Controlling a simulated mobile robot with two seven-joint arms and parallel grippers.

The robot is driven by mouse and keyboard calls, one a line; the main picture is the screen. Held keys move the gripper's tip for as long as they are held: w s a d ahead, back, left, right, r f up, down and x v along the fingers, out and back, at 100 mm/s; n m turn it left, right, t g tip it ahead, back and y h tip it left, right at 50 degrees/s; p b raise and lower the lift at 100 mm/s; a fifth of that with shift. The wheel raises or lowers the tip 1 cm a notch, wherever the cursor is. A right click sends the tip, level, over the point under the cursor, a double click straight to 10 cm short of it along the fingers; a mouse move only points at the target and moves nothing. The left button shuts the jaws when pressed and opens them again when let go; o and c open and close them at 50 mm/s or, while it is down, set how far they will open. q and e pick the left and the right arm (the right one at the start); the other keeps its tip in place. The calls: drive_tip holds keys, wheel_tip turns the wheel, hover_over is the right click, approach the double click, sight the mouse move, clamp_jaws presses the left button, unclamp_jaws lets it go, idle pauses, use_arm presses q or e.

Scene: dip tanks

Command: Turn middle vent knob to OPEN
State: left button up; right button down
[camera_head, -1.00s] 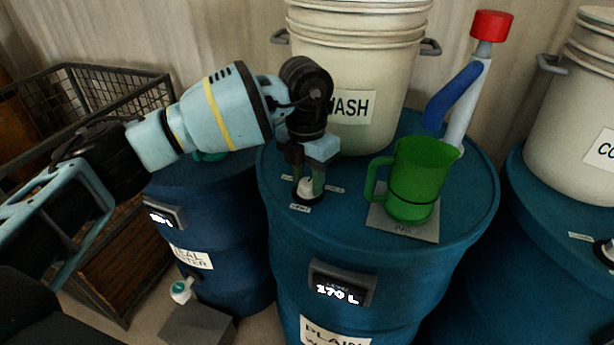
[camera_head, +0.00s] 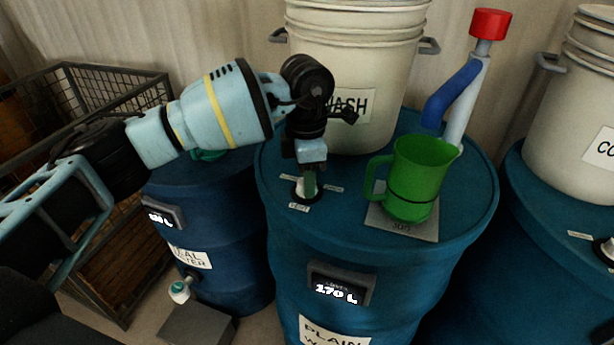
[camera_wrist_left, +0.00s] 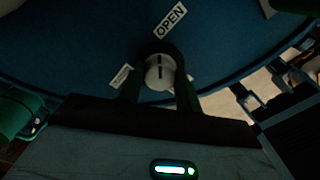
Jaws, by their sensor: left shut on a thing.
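The middle vent knob (camera_head: 300,188) is a small white knob on a dark ring, on top of the middle blue drum (camera_head: 400,262). My left gripper (camera_head: 309,186) points down and is shut on it, partly hiding it. In the left wrist view, the white knob (camera_wrist_left: 160,72) with dark marks sits between the two fingers (camera_wrist_left: 158,92). A label reading OPEN (camera_wrist_left: 171,20) lies above and slightly right of the knob there. A smaller label (camera_wrist_left: 121,76) lies to its left and is too small to read. My right gripper is not in view.
A green jug (camera_head: 416,178) stands on a grey pad right of the knob. Behind are a white WASH bucket (camera_head: 356,60) and a pump with a red top (camera_head: 489,25) and blue spout. Other blue drums stand left and right; a wire crate (camera_head: 110,80) is far left.

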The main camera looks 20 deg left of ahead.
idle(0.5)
use_arm(q)
drive_tip(key=o, duration=1)
wheel_tip(320, 180, up, 8)
drive_tip(key=shift+w+f, duration=0.1)
